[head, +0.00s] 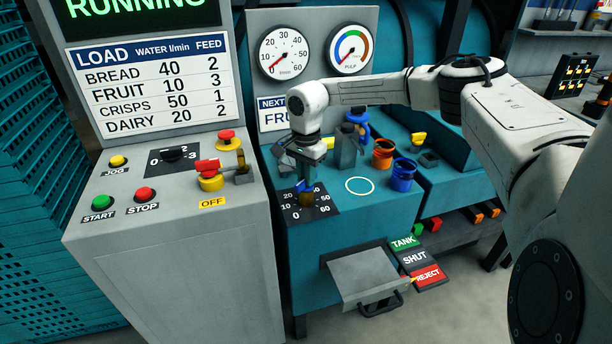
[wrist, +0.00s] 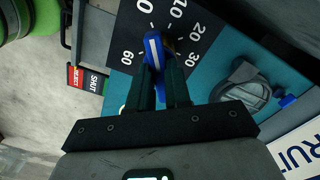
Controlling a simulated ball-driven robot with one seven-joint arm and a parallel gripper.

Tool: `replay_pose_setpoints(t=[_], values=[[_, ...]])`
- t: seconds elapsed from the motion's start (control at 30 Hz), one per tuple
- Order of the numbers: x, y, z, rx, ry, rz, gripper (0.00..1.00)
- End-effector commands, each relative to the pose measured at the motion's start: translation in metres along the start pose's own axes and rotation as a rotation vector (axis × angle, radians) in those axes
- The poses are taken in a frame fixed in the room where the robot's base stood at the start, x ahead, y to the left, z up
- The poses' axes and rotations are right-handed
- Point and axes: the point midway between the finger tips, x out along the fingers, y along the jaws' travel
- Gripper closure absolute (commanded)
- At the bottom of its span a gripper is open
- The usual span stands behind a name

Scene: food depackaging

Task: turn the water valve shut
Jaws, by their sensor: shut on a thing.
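The water valve has a blue handle (wrist: 153,48) with a white line along its top. It stands on a black dial plate (head: 322,209) marked from 0 to 60, on top of the teal machine. My gripper (head: 304,180) reaches down over the dial from above. In the wrist view, my gripper (wrist: 160,82) has both fingers closed around the handle. The handle's near part is hidden between the fingers. In the wrist view the white line runs roughly toward the 0 side, but the exact setting is hard to read. The flow gauge (head: 284,53) has its red needle at lower left, near 0.
A pulp gauge (head: 350,49), a grey clamp-like part (head: 346,147) and orange and blue cups (head: 402,175) stand behind and right of the dial. The grey control console (head: 165,225) is close on the left. A grey chute (head: 364,277) sticks out in front.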

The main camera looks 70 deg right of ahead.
Motion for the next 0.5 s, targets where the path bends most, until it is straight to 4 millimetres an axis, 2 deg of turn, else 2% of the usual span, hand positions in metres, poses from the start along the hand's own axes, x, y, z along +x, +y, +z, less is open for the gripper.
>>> replay_pose_setpoints(t=[0.2, 0.5], values=[[-0.0008, -0.0005, -0.0008, -0.113, 0.001, -0.003, 1.00], [-0.0012, -0.0007, -0.0009, -0.182, 0.001, -0.003, 1.00]])
